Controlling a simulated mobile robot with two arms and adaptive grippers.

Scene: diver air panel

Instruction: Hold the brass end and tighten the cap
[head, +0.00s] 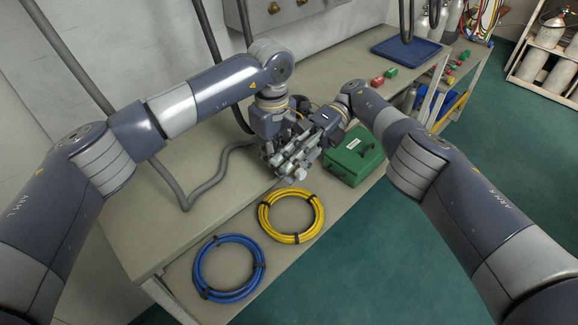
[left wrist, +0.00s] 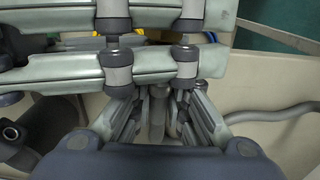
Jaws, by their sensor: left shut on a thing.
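My two grippers meet over the bench, with their fingers crowded together. My left gripper (head: 272,146) comes down from above and is shut; in the left wrist view its fingers (left wrist: 160,118) close around a narrow greyish piece, mostly hidden, which I take for the brass end. My right gripper (head: 294,160) reaches in from the right, and its long grey fingers (left wrist: 140,68) cross the upper left wrist view. Whether the right fingers are closed on anything is hidden. I cannot make out the cap. A grey hose (head: 189,196) lies curved on the bench toward the grippers.
A yellow coiled hose (head: 264,219) and a blue coiled hose (head: 200,275) lie on the bench (head: 150,235) in front. A green case (head: 345,168) stands close to the right of the grippers. A blue tray (head: 385,47) and red and green pieces lie farther back.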

